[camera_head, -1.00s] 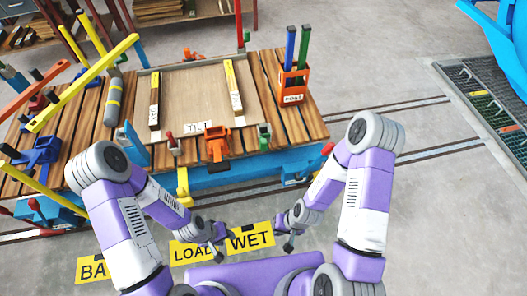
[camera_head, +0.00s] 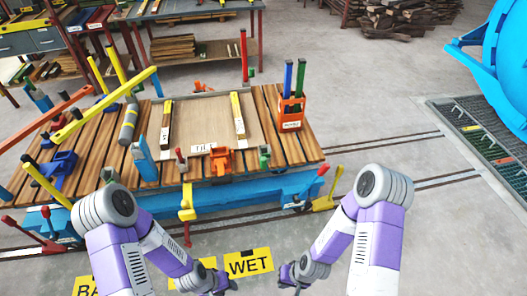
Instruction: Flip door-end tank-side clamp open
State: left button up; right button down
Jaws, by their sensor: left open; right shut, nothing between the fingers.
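A wooden-decked cart (camera_head: 290,140) on a blue frame (camera_head: 240,185) stands ahead of me. Several clamps and levers show on its near side: a red-handled grey one (camera_head: 182,163), an orange one (camera_head: 220,160), a green one (camera_head: 264,157), and a red-tipped lever with a yellow foot (camera_head: 327,190) at the right corner. I cannot tell which is the door-end tank-side clamp, or its state. My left gripper (camera_head: 222,286) is open and my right gripper (camera_head: 290,284) is shut and empty. Both are low at the bottom edge, apart from the cart and partly cut off.
A blue tank (camera_head: 485,55) stands at the right beside a floor grating (camera_head: 480,125). An orange holder (camera_head: 291,115) with blue and green rods sits on the cart's right. Yellow and orange bars stick out at the left. Floor with rails lies clear at right.

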aim_at(262, 160)
jog(key=z, duration=1.6)
jog(key=i, duration=1.3)
jog(key=u, duration=2.4)
